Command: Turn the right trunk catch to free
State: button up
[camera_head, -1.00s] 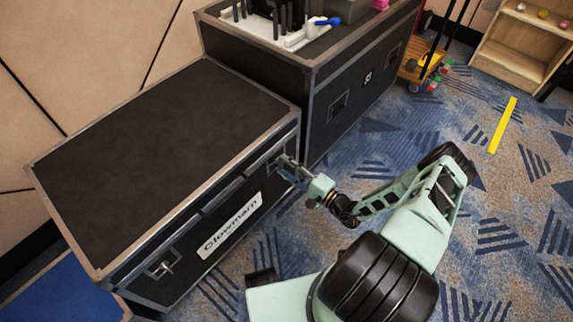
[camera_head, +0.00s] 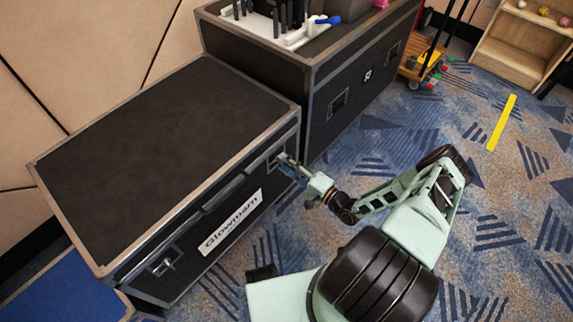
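The black trunk (camera_head: 160,130) with metal edging and a white "Glowmarn"-like label (camera_head: 230,221) stands at the left with its lid closed. Its left catch (camera_head: 162,263) shows on the front face near the left end. The right catch (camera_head: 275,158) sits in a recess near the right end of the front, mostly hidden by my gripper. My gripper (camera_head: 284,161) reaches from the lower right, with its fingertips at the right catch. The fingers are too small and overlapped to tell whether they are open or shut, or which way the catch is turned.
A taller black case (camera_head: 345,85) stands directly right of and behind the trunk, with tools and a blue-handled item (camera_head: 328,20) on top. A wheeled trolley (camera_head: 420,66) and a wooden shelf (camera_head: 515,45) stand at the upper right. Patterned blue carpet is clear in front.

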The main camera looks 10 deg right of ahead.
jog(key=o, duration=0.4)
jog(key=shift+c, duration=0.2)
jog(key=v, duration=0.7)
jog(key=shift+s, duration=0.2)
jog(key=shift+d, duration=0.1)
